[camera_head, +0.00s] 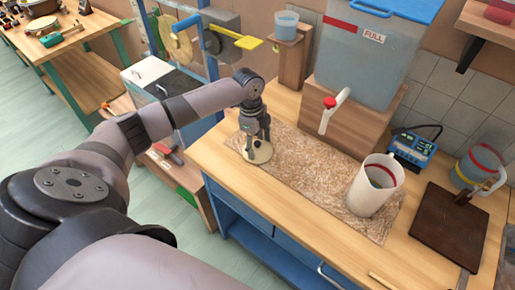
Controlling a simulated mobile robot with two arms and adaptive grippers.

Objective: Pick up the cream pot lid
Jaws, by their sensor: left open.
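A round cream disc, which looks like the cream pot lid (262,157), lies flat at the left end of the speckled mat (315,170) on the wooden bench. My left gripper (254,147) points down over the lid with its fingers apart. The fingers cover part of the lid, including its middle. I cannot tell whether the fingertips touch it. My right gripper is not in view.
A white pitcher (371,190) stands on the mat's right part. Behind it is a large water tank (360,55) with a red-handled tap (331,108). A blue meter (412,146) and a dark board (447,228) are at the right. The bench's front left is clear.

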